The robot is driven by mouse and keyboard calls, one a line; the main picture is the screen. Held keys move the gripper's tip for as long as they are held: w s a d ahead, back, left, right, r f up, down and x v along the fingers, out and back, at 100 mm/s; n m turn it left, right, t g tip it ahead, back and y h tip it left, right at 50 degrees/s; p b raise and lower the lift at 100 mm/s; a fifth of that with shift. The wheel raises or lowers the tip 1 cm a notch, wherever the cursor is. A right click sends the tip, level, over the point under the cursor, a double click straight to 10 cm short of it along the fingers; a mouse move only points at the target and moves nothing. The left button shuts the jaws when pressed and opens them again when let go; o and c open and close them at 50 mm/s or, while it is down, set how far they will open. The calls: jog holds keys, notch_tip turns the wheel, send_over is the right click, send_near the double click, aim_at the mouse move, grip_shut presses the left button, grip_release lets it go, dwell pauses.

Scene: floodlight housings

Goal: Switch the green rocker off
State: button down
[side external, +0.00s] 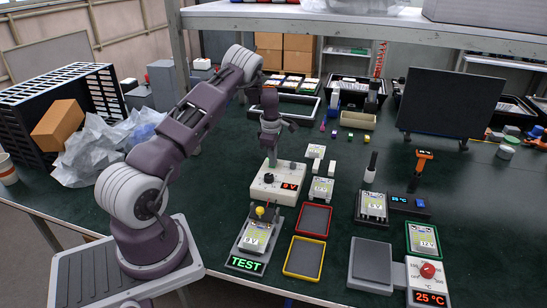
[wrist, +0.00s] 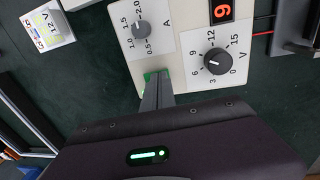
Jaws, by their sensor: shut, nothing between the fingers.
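The green rocker (wrist: 147,77) shows as small green bits at the edge of the power supply's panel in the wrist view. My gripper (wrist: 157,76) has its fingers together and empty, with the tips over the rocker and hiding most of it. I cannot tell which way the rocker is tipped or whether the tips touch it. The white power supply (side external: 270,195) is below my gripper (side external: 271,158) in the side external view. Its red display (side external: 290,186) is lit with a 9. The rocker cannot be made out in that view.
The supply's current knob (wrist: 141,28) and voltage knob (wrist: 217,61) are close to the fingers. A white 12 V unit (wrist: 47,25) lies to the left. A red-rimmed tray (side external: 329,220) and a yellow-rimmed tray (side external: 321,262) are in front of the supply.

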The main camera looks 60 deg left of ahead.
notch_tip(320, 180, up, 14)
jog(key=s+d, duration=0.1)
dwell(0.5)
jog(key=shift+w+a+r, duration=0.1)
jog(key=shift+w+a, duration=0.15)
jog(key=shift+a, duration=0.35)
jog(key=f, duration=0.4)
jog(key=w+f, duration=0.1)
jog(key=f, duration=0.4)
jog(key=a+f, duration=0.1)
jog(key=f, duration=0.4)
jog(key=shift+w+a, duration=0.1)
jog(key=shift+w, duration=0.05)
